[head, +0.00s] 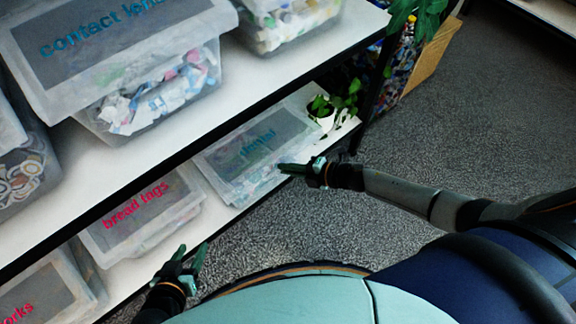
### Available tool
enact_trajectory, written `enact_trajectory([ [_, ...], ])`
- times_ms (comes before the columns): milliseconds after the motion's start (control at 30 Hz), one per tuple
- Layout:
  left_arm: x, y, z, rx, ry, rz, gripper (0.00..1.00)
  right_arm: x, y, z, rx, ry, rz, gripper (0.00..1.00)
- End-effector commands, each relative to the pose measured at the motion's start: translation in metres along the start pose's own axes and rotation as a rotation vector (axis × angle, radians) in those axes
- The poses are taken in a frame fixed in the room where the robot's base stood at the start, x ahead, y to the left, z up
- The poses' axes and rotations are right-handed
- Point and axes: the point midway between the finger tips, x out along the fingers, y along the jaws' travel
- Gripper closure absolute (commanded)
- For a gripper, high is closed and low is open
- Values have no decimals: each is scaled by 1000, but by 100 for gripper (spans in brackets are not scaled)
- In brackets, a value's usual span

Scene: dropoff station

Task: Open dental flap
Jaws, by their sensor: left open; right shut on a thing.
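The dental box (240,186) is a clear plastic bin on the lower shelf, with a grey flap (270,132) marked in teal letters that are hard to read. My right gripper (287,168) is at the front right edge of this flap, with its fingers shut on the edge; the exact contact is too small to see. The flap looks down or nearly so. My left gripper (191,258) is open and empty, low in front of the shelf, near the bread tags box and apart from the dental box.
The bread tags box (112,240) stands left of the dental box on the lower shelf (120,284). The contact lens box (130,60) is on the upper shelf, whose dark edge (200,146) overhangs. A small potted plant (322,112) stands right of the dental box. Carpet at right is clear.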

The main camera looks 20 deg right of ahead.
Motion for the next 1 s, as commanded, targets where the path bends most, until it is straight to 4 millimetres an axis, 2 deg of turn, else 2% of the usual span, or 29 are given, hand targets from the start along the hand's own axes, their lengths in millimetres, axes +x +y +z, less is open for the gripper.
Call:
enact_trajectory([
  [33, -6, 2, -6, -1, -2, 1, 50, -4, 8, -1, 1, 0, 1, 100],
  [200, -13, 3, -18, -1, 2, 2, 50, -8, 23, -3, 0, -1, 4, 100],
  [400, -25, -6, -29, -3, 21, -25, 50, -14, 44, -5, -3, 0, 7, 100],
  [700, -45, -19, -21, -16, 1, -61, 50, -20, 71, -8, -3, 0, 10, 100],
  [1000, -50, -24, -21, -20, 4, -76, 50, -20, 79, -9, -1, 1, 9, 100],
])
